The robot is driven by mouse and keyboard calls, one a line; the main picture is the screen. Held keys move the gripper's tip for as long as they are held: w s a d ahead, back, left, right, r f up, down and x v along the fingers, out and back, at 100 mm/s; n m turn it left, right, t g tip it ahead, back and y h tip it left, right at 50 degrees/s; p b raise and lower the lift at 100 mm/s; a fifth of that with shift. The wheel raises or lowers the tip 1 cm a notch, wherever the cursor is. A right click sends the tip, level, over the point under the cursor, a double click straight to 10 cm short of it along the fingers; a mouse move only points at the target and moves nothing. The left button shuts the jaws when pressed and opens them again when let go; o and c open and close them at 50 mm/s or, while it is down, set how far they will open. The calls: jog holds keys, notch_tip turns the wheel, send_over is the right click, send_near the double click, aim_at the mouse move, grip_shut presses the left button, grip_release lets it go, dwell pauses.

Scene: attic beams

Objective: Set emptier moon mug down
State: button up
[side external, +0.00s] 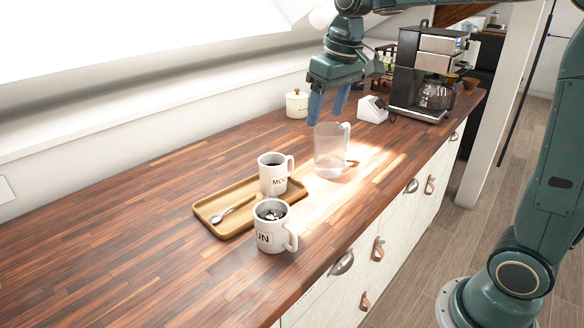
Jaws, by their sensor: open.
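A white mug (272,182) with dark lettering that starts "MO" stands upright on the right part of a wooden tray (208,219). Its handle points right, and its inside looks dark. A second white mug (268,236), with lettering ending in "UN", stands upright on the counter in front of the tray. Something dark with pale bits shows inside it. How full each mug is, I cannot tell. My gripper (328,106) is open and empty, with its blue fingers pointing down. It is above and behind the mugs, over or near a clear pitcher.
The clear pitcher (330,152) stands on the wooden counter right of the tray. A spoon (232,210) lies on the tray. A lidded white jar (297,104), a small white device (372,109) and a coffee maker (420,75) stand farther back. The counter's left part is clear.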

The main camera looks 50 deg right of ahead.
jog(key=s+a+f+t, duration=0.1)
jog(key=s+f, duration=0.1)
jog(key=s, duration=0.8)
jog(key=s+a+f+t, duration=0.2)
jog(key=s, duration=0.9)
jog(key=shift+s+f+n, duration=0.15)
jog(key=shift+s+n, duration=0.15)
jog(key=shift+a, duration=0.1)
